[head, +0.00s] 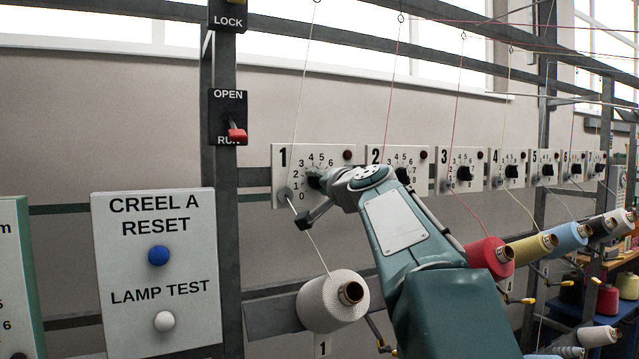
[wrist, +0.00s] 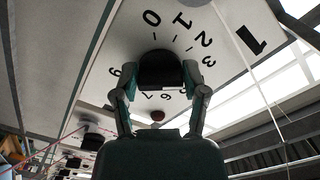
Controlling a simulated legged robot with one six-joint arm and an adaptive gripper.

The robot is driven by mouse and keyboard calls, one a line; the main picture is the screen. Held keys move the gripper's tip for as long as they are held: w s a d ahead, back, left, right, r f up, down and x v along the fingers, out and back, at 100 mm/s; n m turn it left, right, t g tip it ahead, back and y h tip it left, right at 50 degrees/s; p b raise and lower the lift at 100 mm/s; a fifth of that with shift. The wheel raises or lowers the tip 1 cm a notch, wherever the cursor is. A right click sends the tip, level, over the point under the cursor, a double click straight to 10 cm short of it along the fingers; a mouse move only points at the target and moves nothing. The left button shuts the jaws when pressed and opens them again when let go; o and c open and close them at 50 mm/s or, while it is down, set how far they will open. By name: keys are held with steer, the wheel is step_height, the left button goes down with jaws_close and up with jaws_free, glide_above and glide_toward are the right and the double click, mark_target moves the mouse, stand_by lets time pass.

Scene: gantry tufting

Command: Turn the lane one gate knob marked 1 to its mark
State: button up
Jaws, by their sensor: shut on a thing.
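The lane one plate (head: 283,155), white and marked 1, hangs on the frame in the middle of the head view. Its dial numbers surround a black knob (head: 315,182), mostly hidden by my gripper (head: 324,181). In the wrist view the black knob (wrist: 161,70) sits between the two fingers of my gripper (wrist: 160,80), which are shut on it from both sides. The plate (wrist: 222,30) fills the upper part of that view, with 0, 1, 2 and 3 readable. The knob's pointer and the target mark cannot be made out.
A row of similar plates, starting with lane 2 (head: 375,156), runs right. A white yarn cone (head: 332,301) stands below lane one, its thread rising past the plate. A red-handled switch (head: 236,133) and the Creel A reset panel (head: 157,280) are at left.

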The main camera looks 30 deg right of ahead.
steer(key=n, duration=0.6)
steer(key=shift+w+d+f+n, duration=0.1)
steer(key=shift+d+f+n, duration=0.05)
steer(key=shift+f+n, duration=0.2)
steer(key=shift+n, duration=0.25)
steer(key=o, duration=1.2)
steer(key=shift+c, duration=0.2)
steer(key=shift+r, duration=0.1)
steer(key=shift+r, duration=0.1)
steer(key=s+a, duration=0.1)
steer(key=s, duration=1.1)
